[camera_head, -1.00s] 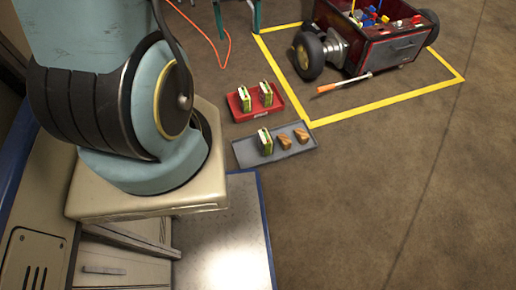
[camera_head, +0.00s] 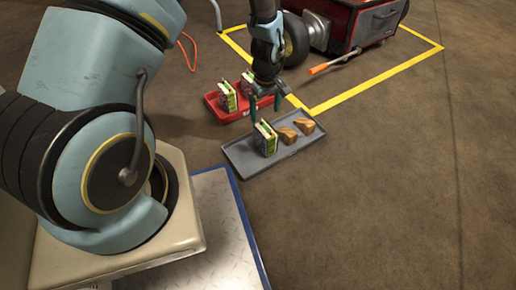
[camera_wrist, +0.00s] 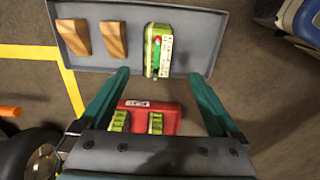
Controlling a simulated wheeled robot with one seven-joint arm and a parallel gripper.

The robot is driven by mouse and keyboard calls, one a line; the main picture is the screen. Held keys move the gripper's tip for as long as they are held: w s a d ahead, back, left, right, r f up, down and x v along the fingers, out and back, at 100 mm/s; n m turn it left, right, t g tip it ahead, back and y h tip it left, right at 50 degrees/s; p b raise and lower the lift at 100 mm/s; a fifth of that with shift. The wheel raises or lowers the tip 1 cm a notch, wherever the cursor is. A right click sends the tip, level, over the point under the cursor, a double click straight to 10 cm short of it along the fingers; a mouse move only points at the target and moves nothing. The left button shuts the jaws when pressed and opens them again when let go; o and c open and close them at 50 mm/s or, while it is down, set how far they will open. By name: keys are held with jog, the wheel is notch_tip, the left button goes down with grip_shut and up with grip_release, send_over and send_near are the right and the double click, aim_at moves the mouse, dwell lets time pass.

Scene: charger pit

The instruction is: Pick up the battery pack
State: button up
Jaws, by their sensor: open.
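A green and white battery pack (camera_head: 265,138) stands upright on the grey tray (camera_head: 243,167), at its left end. In the wrist view the same pack (camera_wrist: 158,50) lies just beyond my fingertips, in line with the gap between them. Two similar green packs (camera_head: 228,96) stand on the red tray (camera_head: 215,112) behind it; they also show in the wrist view (camera_wrist: 120,121). My gripper (camera_head: 266,106) points down above the grey tray, open and empty, with the pack near its fingertips. I cannot tell the exact height between them.
Two brown wedge-shaped blocks (camera_head: 287,136) sit on the grey tray right of the pack. An orange-handled tool (camera_head: 330,65) lies by a dark red wheeled machine (camera_head: 360,25) inside a yellow floor outline (camera_head: 385,70). Floor right of the trays is clear.

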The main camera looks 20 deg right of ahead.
aim_at(266, 130)
jog(key=f+b, duration=0.1)
jog(key=f, duration=0.2)
jog(key=f+b, duration=0.1)
jog(key=f, duration=0.3)
jog(key=shift+s+d+f+b, duration=0.15)
jog(key=shift+s+b, duration=0.05)
jog(key=shift+b, duration=0.15)
jog(key=f+b, duration=0.1)
jog(key=f, duration=0.1)
jog(key=f+b, duration=0.1)
jog(key=f, duration=0.1)
jog(key=f+b, duration=0.2)
jog(key=shift+w+d, duration=0.15)
jog(key=shift+w, duration=0.1)
grip_shut()
jog(key=shift+r, duration=0.1)
